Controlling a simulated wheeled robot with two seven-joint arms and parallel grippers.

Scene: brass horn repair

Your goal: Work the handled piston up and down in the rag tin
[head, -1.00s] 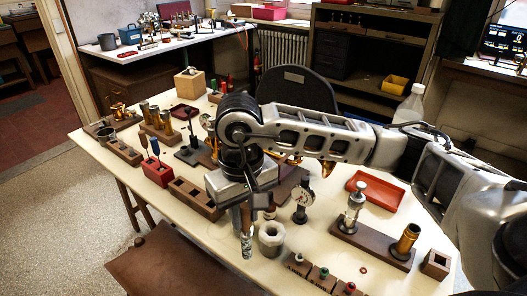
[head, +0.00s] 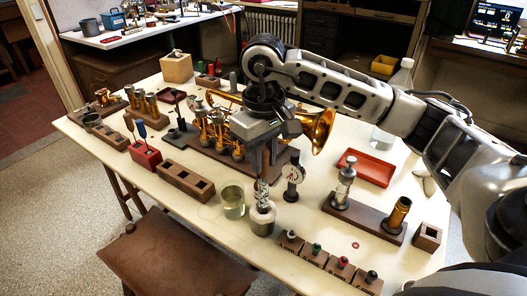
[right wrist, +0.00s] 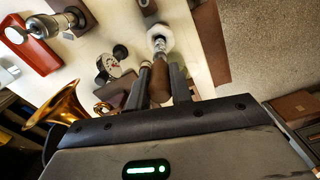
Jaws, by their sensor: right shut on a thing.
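My right gripper (head: 266,160) is shut on the brown wooden handle of the piston (head: 262,190). The piston is upright, its pale metal body below the fingers. Its lower end lines up with the mouth of the rag tin (head: 262,224), a small grey-white pot on the bench; how far inside it reaches, I cannot tell. In the right wrist view, the piston's handle (right wrist: 160,82) sits between the fingers (right wrist: 158,90), with the rag tin (right wrist: 160,38) straight beyond it. My left gripper is not in view.
A glass jar (head: 233,204) stands just left of the tin, and a dial gauge (head: 292,172) at its right. The brass horn (head: 312,128) lies behind. Labelled small blocks (head: 315,256) sit in front right. A wooden block with square holes (head: 187,184) is at left.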

